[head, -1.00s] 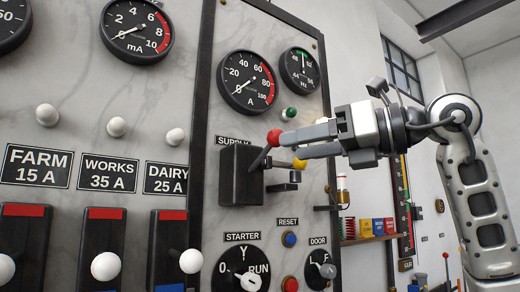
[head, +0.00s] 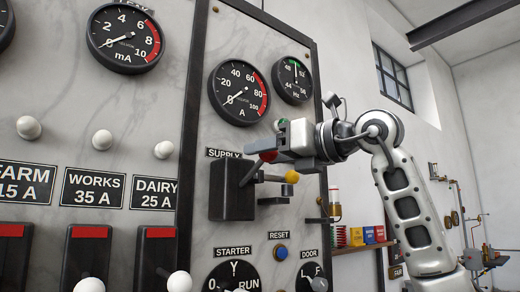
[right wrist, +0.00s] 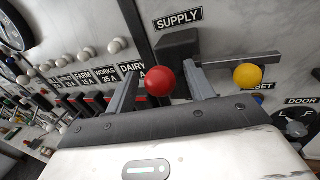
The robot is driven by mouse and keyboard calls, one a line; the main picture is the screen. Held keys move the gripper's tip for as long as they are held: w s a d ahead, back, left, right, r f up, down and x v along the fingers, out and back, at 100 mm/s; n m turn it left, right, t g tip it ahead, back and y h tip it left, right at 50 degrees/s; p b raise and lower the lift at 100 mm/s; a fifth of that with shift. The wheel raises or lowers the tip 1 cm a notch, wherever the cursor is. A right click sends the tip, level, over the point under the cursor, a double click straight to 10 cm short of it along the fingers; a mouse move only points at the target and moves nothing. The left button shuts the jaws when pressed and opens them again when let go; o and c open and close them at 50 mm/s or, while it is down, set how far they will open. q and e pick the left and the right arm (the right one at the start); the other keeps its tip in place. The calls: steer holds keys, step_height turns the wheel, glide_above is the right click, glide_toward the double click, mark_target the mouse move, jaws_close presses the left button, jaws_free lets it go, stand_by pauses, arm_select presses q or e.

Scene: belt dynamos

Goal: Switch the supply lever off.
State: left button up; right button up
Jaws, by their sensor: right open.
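The supply lever sticks out and up to the right from a black box (head: 228,192) under the SUPPLY label. Its red ball knob (head: 268,156) is partly covered by my right gripper (head: 262,150). In the right wrist view the red knob (right wrist: 160,82) sits between the two spread fingers of my right gripper (right wrist: 160,68), with a gap visible on its right; contact on the left is unclear. The black box (right wrist: 178,48) is behind it. A yellow ball (head: 291,177) on a bar is just right of the lever, outside the fingers (right wrist: 247,77). My left gripper is not in view.
The ammeter (head: 240,93) and Hz meter (head: 292,80) are above the lever. The STARTER dial (head: 233,278), blue RESET button (head: 280,252) and DOOR dial (head: 313,278) are below. Feeder levers with white knobs (head: 180,284) stand at lower left. Open room lies at right.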

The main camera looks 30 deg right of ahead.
steer(key=shift+x, duration=1.15)
